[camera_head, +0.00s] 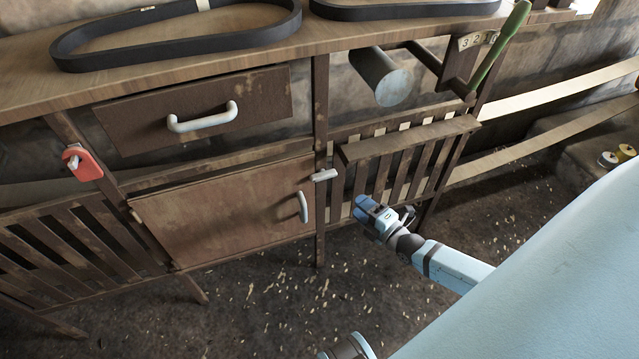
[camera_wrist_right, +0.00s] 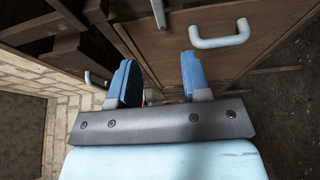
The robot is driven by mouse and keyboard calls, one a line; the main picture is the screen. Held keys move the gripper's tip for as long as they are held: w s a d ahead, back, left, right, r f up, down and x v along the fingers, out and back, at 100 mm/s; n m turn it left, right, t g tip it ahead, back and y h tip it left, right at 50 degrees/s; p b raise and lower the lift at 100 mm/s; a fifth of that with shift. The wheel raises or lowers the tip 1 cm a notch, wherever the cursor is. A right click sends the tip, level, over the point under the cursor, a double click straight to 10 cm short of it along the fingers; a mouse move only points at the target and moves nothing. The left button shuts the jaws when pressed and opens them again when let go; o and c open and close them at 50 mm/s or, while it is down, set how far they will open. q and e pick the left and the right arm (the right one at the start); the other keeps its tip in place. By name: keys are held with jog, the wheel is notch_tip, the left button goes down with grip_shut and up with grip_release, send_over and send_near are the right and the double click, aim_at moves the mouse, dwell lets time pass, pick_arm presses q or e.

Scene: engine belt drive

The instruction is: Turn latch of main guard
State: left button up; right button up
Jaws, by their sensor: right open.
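The main guard appears to be the brown hinged panel (camera_head: 225,212) under the drawer, closed, with a pale upright handle (camera_head: 303,207) near its right edge. A small pale grey latch (camera_head: 325,174) lies roughly level across the post at the panel's upper right. My right gripper (camera_head: 372,212), with blue fingers, is to the right of and below the latch, apart from it. In the right wrist view the gripper (camera_wrist_right: 158,82) is open, with nothing between its fingers. A small pale bar at the top of that view may be the latch.
A drawer (camera_head: 200,108) with a pale handle is above the panel. A red switch-like part (camera_head: 82,162) is on the left post. A slatted guard (camera_head: 405,165), a grey cylinder (camera_head: 381,76) and a green-handled lever (camera_head: 498,50) are on the right. Black belts lie on the bench top (camera_head: 130,80).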

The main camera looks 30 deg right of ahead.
aim_at(326, 178)
jog(key=w, duration=0.4)
jog(key=w+a+b, duration=0.1)
jog(key=w, duration=0.4)
jog(key=w+a+b, duration=0.1)
jog(key=w, duration=0.3)
jog(key=shift+w, duration=0.15)
grip_shut()
